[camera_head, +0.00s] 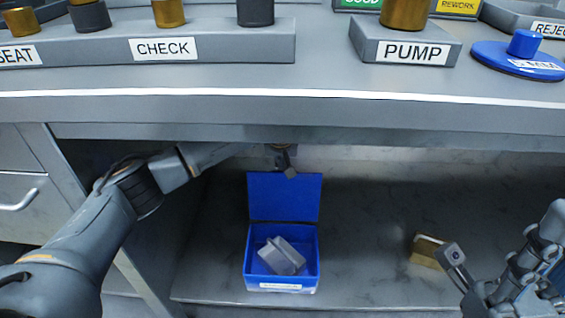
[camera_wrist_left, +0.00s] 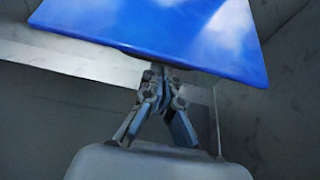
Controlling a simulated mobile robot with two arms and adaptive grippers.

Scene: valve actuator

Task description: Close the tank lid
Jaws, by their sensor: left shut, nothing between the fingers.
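The blue tank (camera_head: 282,272) stands on the shelf under the counter, with a label on its front. Its blue lid (camera_head: 284,197) stands open, roughly upright at the back edge. A grey block-like part (camera_head: 281,256) lies inside the tank. My left gripper (camera_head: 287,165) is shut and empty at the lid's top edge, partly hidden by its own arm and the lid. In the left wrist view the lid (camera_wrist_left: 170,30) spans the top, and the shut fingers (camera_wrist_left: 160,82) are just under its edge; contact is unclear. My right gripper (camera_head: 458,265) is at the right, its fingers unclear.
A brass-coloured block (camera_head: 425,250) stands on the shelf (camera_head: 375,235) beside my right gripper. The counter's front edge (camera_head: 330,108) runs above the tank. On the counter are a CHECK rack (camera_head: 220,48), a PUMP stand (camera_head: 455,35) and a blue round lid (camera_head: 490,58).

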